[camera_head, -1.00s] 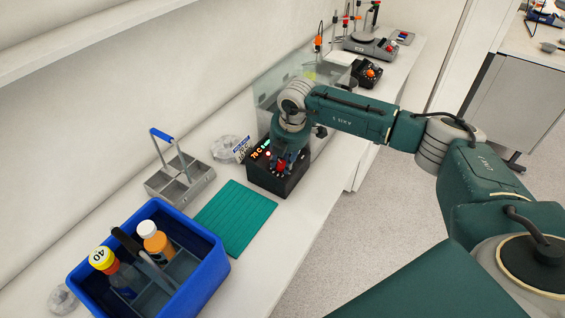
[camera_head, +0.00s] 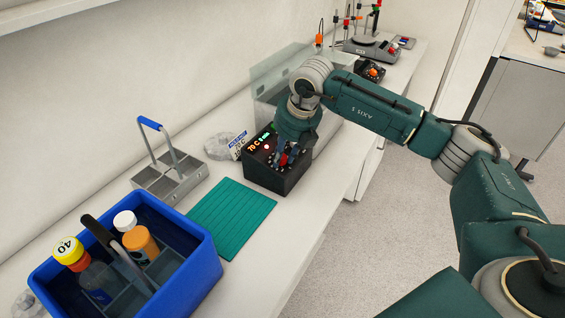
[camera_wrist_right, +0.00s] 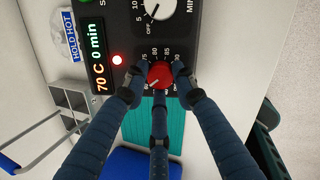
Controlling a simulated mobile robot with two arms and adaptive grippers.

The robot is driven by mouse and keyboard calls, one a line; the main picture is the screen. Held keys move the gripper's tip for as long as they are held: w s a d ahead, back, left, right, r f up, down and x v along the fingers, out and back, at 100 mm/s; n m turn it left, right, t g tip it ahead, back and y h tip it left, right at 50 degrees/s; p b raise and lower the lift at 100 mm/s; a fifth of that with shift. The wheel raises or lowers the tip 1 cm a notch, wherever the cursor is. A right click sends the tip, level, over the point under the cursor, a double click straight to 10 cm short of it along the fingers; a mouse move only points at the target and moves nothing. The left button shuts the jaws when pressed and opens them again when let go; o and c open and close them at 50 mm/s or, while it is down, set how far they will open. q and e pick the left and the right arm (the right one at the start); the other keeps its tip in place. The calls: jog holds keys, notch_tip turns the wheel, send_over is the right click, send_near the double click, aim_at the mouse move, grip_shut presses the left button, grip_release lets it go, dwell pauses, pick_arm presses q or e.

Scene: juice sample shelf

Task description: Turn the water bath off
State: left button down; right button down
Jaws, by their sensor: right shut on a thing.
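The water bath's black control box (camera_head: 277,180) stands on the white bench, with a clear tank (camera_head: 290,78) behind it. Its display (camera_wrist_right: 99,55) reads "70 C 0 min" in the right wrist view. A red lamp (camera_wrist_right: 117,60) beside it is lit. My right gripper (camera_head: 283,158) reaches down to the box front. In the right wrist view its blue fingers (camera_wrist_right: 157,90) are closed around the red knob (camera_wrist_right: 159,74), with temperature marks around it. A white-and-black timer knob (camera_wrist_right: 158,8) sits above it, clear of the fingers. My left gripper is not in view.
A green mat (camera_head: 232,217) lies left of the box. A blue crate (camera_head: 204,275) with bottles stands at the front left. A grey metal carrier (camera_head: 150,178) with a blue handle stands behind it.

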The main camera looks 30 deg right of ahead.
jog(key=n+b, duration=0.2)
jog(key=n, duration=0.1)
jog(key=n+b, duration=0.1)
jog(key=shift+s+f+n+y, duration=0.15)
jog(key=shift+f+n+y, duration=0.15)
jog(key=shift+f+n, duration=0.1)
jog(key=n+b, duration=0.2)
jog(key=n, duration=0.2)
jog(key=shift+d+r+n, duration=0.1)
jog(key=shift+n, duration=0.2)
jog(key=n+b, duration=0.1)
jog(key=n, duration=0.3)
jog(key=shift+d+r+n+y, duration=0.1)
jog(key=shift+n+y, duration=0.2)
jog(key=shift+y, duration=0.1)
jog(key=n, duration=0.5)
jog(key=shift+d+r+g+y+b, duration=0.1)
jog(key=shift+g+y+b, duration=0.2)
jog(key=shift+n, duration=0.3)
